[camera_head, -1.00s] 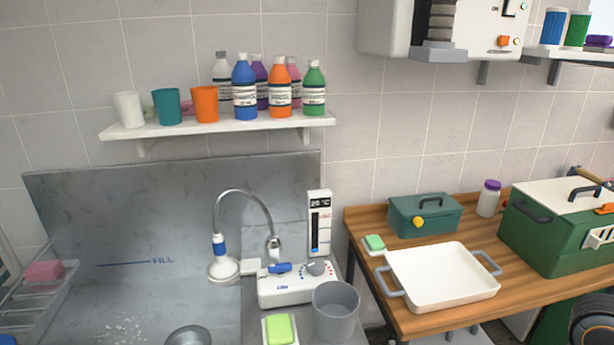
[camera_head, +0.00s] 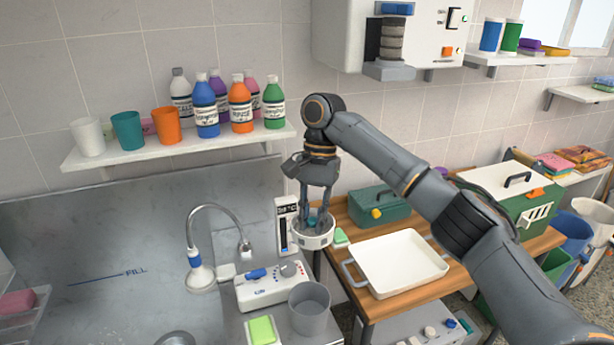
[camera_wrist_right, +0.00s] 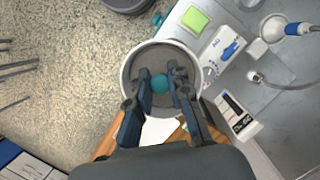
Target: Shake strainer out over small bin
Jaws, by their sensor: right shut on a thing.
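My right gripper (camera_head: 316,212) is shut on the teal knob in the middle of the strainer (camera_head: 312,240), a round basket with a white rim. In the right wrist view both fingers (camera_wrist_right: 164,88) reach into the strainer (camera_wrist_right: 127,75) around the knob, and its inside looks grey. The strainer hangs about level, near the thermometer panel. The small bin (camera_head: 310,310), a grey open tub, stands on the counter nearer to me, below the strainer in the picture. The strainer's underside and the bin's bottom are hidden. My left gripper is not in view.
The white control box (camera_head: 270,287) with the tap and a green soap (camera_head: 262,330) are left of the bin. A white tray (camera_head: 400,262) and a green toolbox (camera_head: 378,210) are on the wooden table at right. A shelf (camera_head: 180,150) of bottles and cups hangs behind.

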